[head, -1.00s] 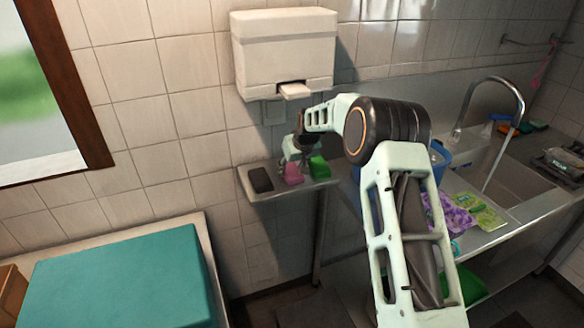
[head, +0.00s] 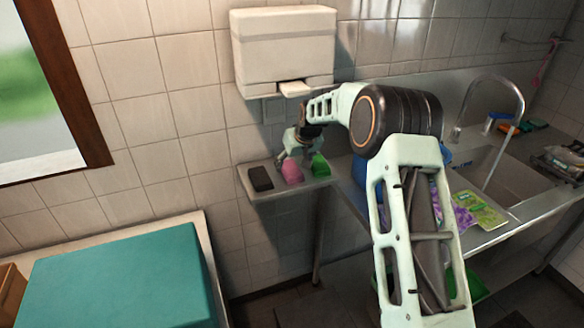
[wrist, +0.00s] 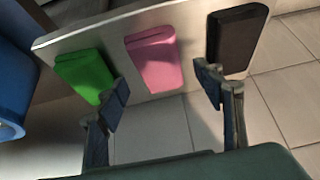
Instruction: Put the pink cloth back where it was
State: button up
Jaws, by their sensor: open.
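The pink cloth (head: 292,172) lies on the small metal shelf (head: 274,192) on the wall. It is between a black item (head: 260,178) and a green item (head: 320,166). In the wrist view the folded pink cloth (wrist: 154,58) lies flat, apart from the green item (wrist: 84,74) and the black item (wrist: 236,40). My gripper (wrist: 168,92) is open and empty, its fingers spread to either side of the pink cloth's near end. In the head view my gripper (head: 291,151) is just above the cloth and partly hides its far end.
A white dispenser (head: 284,50) hangs on the wall above the shelf. A sink counter (head: 500,232) with a tap (head: 492,82), a purple cloth and a green packet stands to the right. A blue container (wrist: 12,95) is beside the shelf. A teal box (head: 120,275) stands front left.

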jog(key=b+v, duration=0.1)
jog(key=v, duration=0.8)
jog(key=shift+s+r, duration=0.15)
jog(key=shift+r, duration=0.1)
